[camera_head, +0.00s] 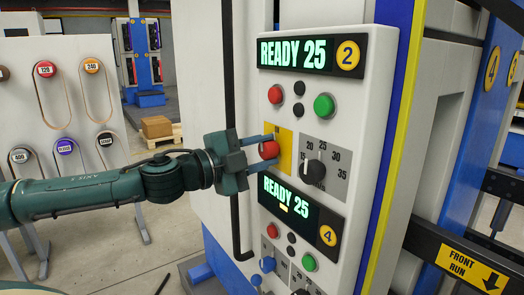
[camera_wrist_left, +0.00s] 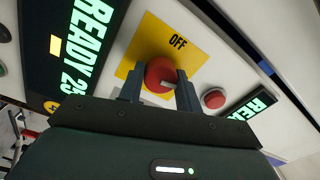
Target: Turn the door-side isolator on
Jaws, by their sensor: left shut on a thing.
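The isolator is a red rotary knob (camera_head: 268,150) on a yellow plate (camera_head: 285,158) on the control panel. In the left wrist view the red knob (camera_wrist_left: 160,73) sits on the yellow plate (camera_wrist_left: 148,37), and the word OFF shows on the plate. My left gripper (camera_head: 271,146) reaches in from the left, its two fingers on either side of the knob. My right gripper is not in view.
A black dial (camera_head: 314,172) with a number scale is right of the isolator. READY 25 displays stand above (camera_head: 296,54) and below (camera_head: 284,208), with red and green buttons nearby. A black vertical handle (camera_head: 236,215) is below my gripper. A sample board (camera_head: 75,90) stands behind my left arm.

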